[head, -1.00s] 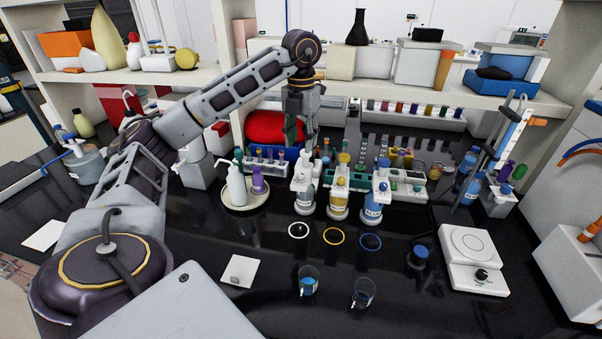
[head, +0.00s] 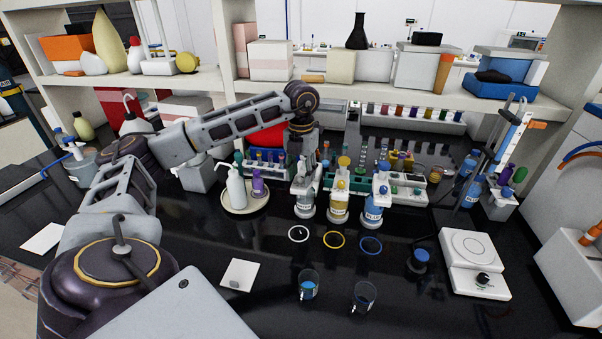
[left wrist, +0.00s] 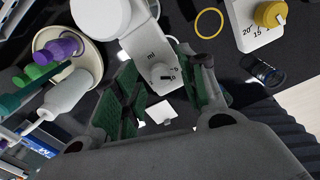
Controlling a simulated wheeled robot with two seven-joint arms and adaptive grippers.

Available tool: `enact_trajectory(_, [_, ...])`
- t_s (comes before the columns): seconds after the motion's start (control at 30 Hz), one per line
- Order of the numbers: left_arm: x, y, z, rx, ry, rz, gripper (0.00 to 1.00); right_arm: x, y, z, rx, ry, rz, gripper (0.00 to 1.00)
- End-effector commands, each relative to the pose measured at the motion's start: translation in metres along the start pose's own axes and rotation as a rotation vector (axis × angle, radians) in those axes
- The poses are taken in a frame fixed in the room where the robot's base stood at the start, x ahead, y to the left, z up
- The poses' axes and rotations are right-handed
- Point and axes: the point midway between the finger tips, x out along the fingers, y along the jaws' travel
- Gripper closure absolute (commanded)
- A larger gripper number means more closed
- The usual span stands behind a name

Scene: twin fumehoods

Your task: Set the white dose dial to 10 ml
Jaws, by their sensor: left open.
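The white-ringed dispenser bottle (head: 304,208) stands at the left of three dispensers on the black bench. Its white dose dial (left wrist: 161,74) shows in the left wrist view on a pale plate marked "ml" with small numbers. A dark mark is on the dial, but I cannot tell which number it points at. My left gripper (head: 305,165) points down over this dispenser's top. In the left wrist view its green-padded fingers (left wrist: 164,98) are open, with the dial showing in the gap between them, apparently not gripped. My right gripper is not in view.
The yellow dispenser (head: 338,205) and blue dispenser (head: 373,210) stand close on the right. A soap-like pump bottle (head: 236,188) and purple bottle share a dish on the left. Beakers (head: 308,284) and a stirrer plate (head: 474,262) stand in front.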

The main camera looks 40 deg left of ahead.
Motion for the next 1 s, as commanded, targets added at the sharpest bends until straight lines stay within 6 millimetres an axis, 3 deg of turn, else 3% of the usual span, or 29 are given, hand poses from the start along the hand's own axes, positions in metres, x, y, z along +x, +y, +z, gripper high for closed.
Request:
enact_trajectory(0.37, [0.0038,0.0001,-0.0002,0.000,0.000,0.000,0.59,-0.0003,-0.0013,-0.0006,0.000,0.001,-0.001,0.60])
enact_trajectory(0.7, [0.0036,0.0001,-0.0001,0.000,0.000,0.000,1.00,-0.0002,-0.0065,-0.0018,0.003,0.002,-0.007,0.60])
enact_trajectory(1.0, [0.0033,0.0002,0.0002,0.003,-0.001,0.000,1.00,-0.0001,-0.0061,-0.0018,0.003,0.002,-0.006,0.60])
